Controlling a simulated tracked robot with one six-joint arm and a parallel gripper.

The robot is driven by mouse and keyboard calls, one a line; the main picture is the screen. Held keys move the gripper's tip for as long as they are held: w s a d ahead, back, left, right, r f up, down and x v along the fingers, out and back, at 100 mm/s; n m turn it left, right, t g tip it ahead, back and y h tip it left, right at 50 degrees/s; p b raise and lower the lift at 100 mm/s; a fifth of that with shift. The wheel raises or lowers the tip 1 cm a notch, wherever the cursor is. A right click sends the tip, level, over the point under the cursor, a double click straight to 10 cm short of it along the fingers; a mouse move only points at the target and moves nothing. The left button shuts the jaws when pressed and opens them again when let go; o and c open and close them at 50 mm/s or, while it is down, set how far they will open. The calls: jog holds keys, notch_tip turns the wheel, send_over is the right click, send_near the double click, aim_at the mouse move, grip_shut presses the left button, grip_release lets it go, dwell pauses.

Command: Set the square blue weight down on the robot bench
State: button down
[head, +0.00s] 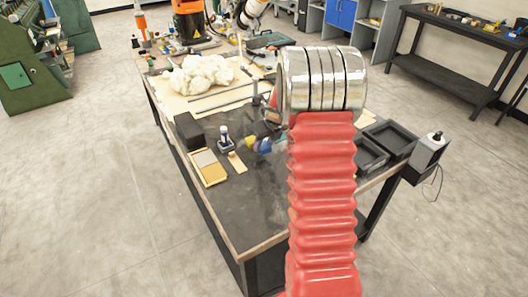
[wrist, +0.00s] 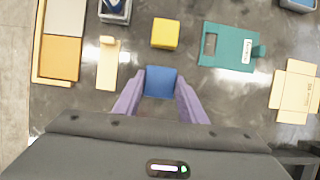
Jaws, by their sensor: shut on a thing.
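The square blue weight (wrist: 160,82) sits between the two purple fingers of my gripper (wrist: 160,80) in the wrist view. The fingers are shut on it, one on each side. In the head view the blue weight (head: 265,146) is a small patch left of my red arm, over the dark top of the robot bench (head: 235,205). I cannot tell whether its underside touches the bench. My gripper is largely hidden behind my arm in the head view. A yellow block (wrist: 165,33) lies just beyond the blue weight, apart from it.
A wooden piece (wrist: 108,64) and a tan-and-grey tray (wrist: 62,45) lie left. Black bins (head: 390,138) stand at the bench's right. The bench's front part is clear.

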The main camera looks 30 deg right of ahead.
aim_at(266, 147)
jog(key=shift+f, duration=1.85)
jog(key=c, duration=1.1)
grip_release()
jog(key=shift+r, duration=0.1)
jog(key=v, duration=1.2)
jog(key=shift+s, duration=0.1)
